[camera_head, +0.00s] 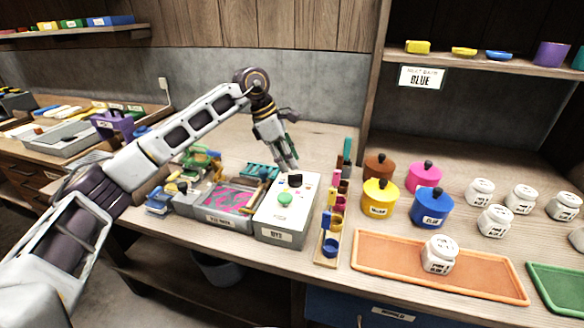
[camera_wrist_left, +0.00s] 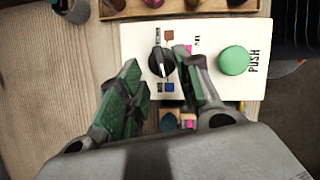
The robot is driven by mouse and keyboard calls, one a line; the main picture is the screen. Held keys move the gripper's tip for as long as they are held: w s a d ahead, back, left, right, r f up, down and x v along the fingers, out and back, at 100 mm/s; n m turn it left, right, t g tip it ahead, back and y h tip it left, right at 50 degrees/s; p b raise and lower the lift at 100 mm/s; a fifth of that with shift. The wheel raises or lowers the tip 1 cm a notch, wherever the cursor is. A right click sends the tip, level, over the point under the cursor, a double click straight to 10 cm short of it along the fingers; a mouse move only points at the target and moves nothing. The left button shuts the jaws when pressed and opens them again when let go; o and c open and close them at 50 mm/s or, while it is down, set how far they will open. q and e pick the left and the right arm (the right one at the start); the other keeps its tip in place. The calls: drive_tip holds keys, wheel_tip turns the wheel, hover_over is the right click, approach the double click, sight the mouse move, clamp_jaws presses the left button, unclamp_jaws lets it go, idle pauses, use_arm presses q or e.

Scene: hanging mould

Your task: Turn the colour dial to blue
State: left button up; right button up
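The colour dial (camera_head: 295,180) is a small black knob on top of a white box (camera_head: 285,237). In the left wrist view the dial (camera_wrist_left: 161,62) has brown, pink and blue marks around it; I cannot tell surely which its pointer faces. The blue mark (camera_wrist_left: 169,87) lies just below the knob in that view. A green push button (camera_wrist_left: 233,60) is on the same panel. My left gripper (camera_head: 287,167) is over the dial, pointing down. Its green-padded fingers (camera_wrist_left: 155,65) are apart, with the knob between the tips and no clear contact. My right gripper is not in view.
Coloured pots, white jars and an orange tray (camera_head: 480,282) are further right.

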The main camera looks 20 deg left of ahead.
use_arm(q)
drive_tip(key=v, duration=0.7)
idle(0.6)
